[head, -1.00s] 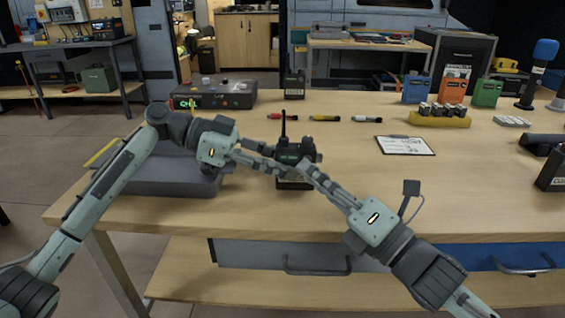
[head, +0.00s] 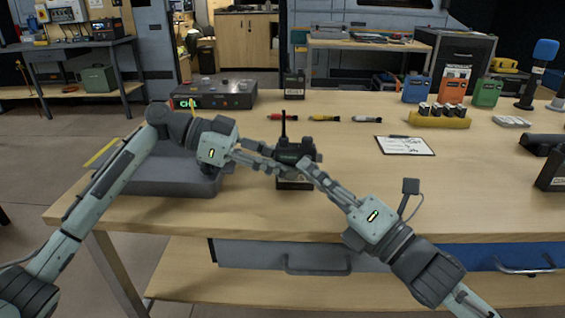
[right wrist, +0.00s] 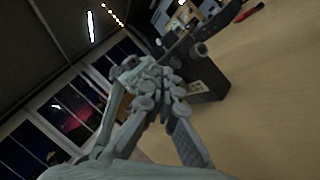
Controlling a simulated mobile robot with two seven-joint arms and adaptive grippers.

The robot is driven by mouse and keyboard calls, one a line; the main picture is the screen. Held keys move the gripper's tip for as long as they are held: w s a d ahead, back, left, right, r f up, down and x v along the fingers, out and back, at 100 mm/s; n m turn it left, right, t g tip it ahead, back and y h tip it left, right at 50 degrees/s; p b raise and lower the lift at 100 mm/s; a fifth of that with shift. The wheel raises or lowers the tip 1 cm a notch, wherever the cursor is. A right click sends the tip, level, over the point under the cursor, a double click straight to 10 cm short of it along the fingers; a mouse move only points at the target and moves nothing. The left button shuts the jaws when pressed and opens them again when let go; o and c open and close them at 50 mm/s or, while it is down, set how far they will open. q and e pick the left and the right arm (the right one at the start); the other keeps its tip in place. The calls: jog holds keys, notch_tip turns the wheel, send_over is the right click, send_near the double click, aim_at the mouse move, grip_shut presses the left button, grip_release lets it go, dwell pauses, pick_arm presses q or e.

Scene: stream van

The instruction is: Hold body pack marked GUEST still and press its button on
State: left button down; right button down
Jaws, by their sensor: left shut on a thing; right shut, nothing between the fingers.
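A black body pack (head: 294,183) with an upright antenna stands near the table's front edge, between my two grippers. A pale label shows low on its front, too small to read. My left gripper (head: 277,166) is shut on the pack from the left. My right gripper (head: 304,164) is shut and empty, its tips at the pack's upper right front; I cannot tell whether they touch it. The button is hidden or too small to make out. In the right wrist view, the dark pack (right wrist: 208,84) shows just beyond the fingers.
Other black packs stand at the back (head: 294,85) and right edge (head: 553,170). Coloured markers (head: 325,118) and a clipboard (head: 405,145) lie behind.

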jog(key=shift+w+f, duration=0.1)
jog(key=shift+w, duration=0.15)
pick_arm(q)
jog(key=shift+s+r, duration=0.1)
pick_arm(e)
jog(key=shift+w+d, duration=0.1)
jog(key=shift+w, duration=0.15)
dwell(0.3)
jog(key=shift+f, duration=0.15)
jog(key=shift+s+f, duration=0.15)
jog(key=shift+s, duration=0.05)
jog(key=shift+s+f, duration=0.25)
jog(key=shift+s, duration=0.35)
jog(key=shift+s+r, duration=0.2)
jog(key=shift+s, duration=1.2)
jog(key=shift+s+r, duration=0.15)
jog(key=shift+s, duration=1.25)
